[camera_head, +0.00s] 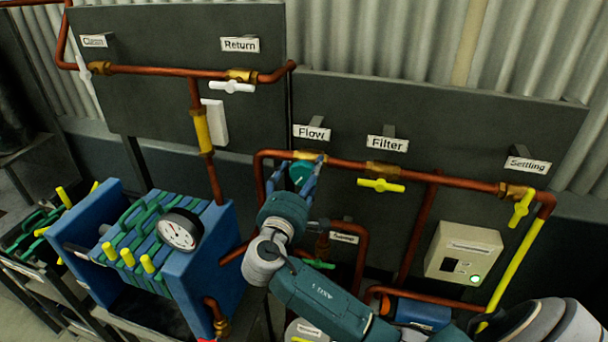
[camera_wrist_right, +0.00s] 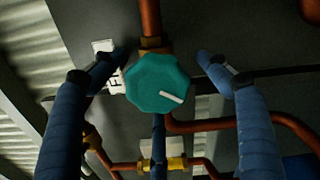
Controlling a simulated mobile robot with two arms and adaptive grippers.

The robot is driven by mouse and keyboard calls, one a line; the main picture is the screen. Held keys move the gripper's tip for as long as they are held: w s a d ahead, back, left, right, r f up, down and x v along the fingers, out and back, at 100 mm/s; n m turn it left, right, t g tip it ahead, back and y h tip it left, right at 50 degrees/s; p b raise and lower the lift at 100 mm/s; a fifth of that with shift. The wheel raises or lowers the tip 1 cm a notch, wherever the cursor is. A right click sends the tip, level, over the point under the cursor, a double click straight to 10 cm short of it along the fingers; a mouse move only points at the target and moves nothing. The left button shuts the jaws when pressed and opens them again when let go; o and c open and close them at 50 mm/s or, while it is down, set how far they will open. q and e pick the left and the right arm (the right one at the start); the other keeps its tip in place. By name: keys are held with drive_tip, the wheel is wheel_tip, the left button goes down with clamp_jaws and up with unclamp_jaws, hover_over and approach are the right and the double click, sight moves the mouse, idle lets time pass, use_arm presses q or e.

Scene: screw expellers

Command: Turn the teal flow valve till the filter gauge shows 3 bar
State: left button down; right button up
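The teal flow valve (camera_head: 300,171) is a faceted round knob on the copper pipe under the Flow sign (camera_head: 312,132). In the right wrist view the knob (camera_wrist_right: 158,83) shows a white mark pointing to the lower right. My right gripper (camera_head: 296,174) is open around the knob, with a finger on each side and one below it. In the right wrist view the side fingers of the gripper (camera_wrist_right: 165,55) stand apart from the knob. The round white gauge (camera_head: 180,230) sits on the blue filter press (camera_head: 215,265); its reading is too small to tell. My left gripper is out of view.
A yellow Filter valve (camera_head: 380,185) and a yellow Settling valve (camera_head: 521,208) sit along the same pipe. A pale control box (camera_head: 463,252) has a lit green button. Copper pipes run below and beside my right arm. A dark panel (camera_head: 440,130) stands behind.

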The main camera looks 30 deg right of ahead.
drive_tip(key=shift+r, duration=0.1)
drive_tip(key=shift+s+a, duration=0.1)
drive_tip(key=shift+a, duration=0.1)
drive_tip(key=v, duration=1.1)
drive_tip(key=shift+s+a, duration=0.2)
drive_tip(key=shift+s, duration=0.05)
